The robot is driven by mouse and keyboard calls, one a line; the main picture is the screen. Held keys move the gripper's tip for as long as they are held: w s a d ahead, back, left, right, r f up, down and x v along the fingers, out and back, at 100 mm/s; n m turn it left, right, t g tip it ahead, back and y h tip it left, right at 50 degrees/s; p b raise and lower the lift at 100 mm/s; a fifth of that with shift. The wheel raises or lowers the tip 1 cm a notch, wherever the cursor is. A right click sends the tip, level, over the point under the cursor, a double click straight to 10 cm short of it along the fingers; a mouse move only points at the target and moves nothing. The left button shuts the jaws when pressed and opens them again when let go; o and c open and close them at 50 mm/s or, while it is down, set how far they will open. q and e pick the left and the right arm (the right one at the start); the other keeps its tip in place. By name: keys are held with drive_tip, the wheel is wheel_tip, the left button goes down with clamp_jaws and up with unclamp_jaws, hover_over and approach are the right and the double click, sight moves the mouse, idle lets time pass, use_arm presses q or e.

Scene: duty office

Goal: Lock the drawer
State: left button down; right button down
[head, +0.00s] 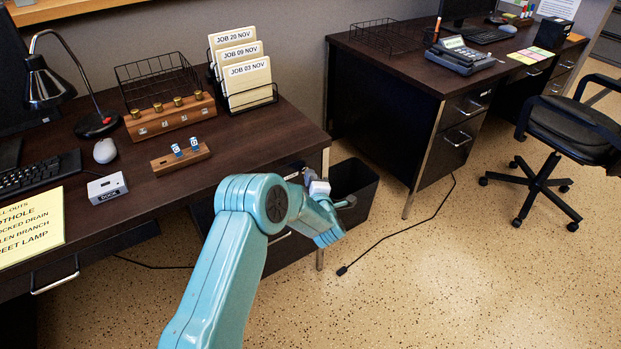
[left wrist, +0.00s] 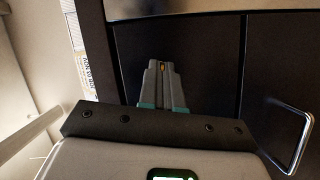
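My left gripper (head: 298,177) is at the upper front of the drawer unit under the right end of the near desk, partly hidden by my own teal arm. In the left wrist view its two grey fingers (left wrist: 162,76) are close together in front of a dark drawer front (left wrist: 190,45). A small brass-coloured piece (left wrist: 162,67) shows between the fingertips; it may be a key or lock part, but it is too small to tell. Whether the fingers grip it is unclear. A metal handle (left wrist: 292,140) is at the right there. My right gripper is out of view.
On the near desk stand a wooden block with several brass knobs (head: 169,117), a smaller wooden holder with blue-and-white tags (head: 181,160), a file rack (head: 250,98) and a lamp (head: 45,88). A dark bin (head: 354,188) stands beside the drawers. Open floor (head: 430,270) lies at the right.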

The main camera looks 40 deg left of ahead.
use_arm(q)
drive_tip(key=shift+w+d+r+m+g+y+p, duration=0.1)
drive_tip(key=shift+m+g+p, duration=1)
drive_tip(key=shift+m, duration=0.65)
drive_tip(key=shift+w+r+m+g+y+p, duration=0.1)
drive_tip(key=shift+m+g+p, duration=0.9)
drive_tip(key=shift+m, duration=0.8)
drive_tip(key=shift+w+d+m+g+y+p, duration=0.1)
drive_tip(key=shift+m+g+p, duration=1)
drive_tip(key=shift+m, duration=0.65)
drive_tip(key=c, duration=1.3)
unclamp_jaws()
drive_tip(key=shift+c, duration=0.2)
drive_tip(key=p+v, duration=0.1)
drive_tip(key=v, duration=1.5)
drive_tip(key=shift+p, duration=0.35)
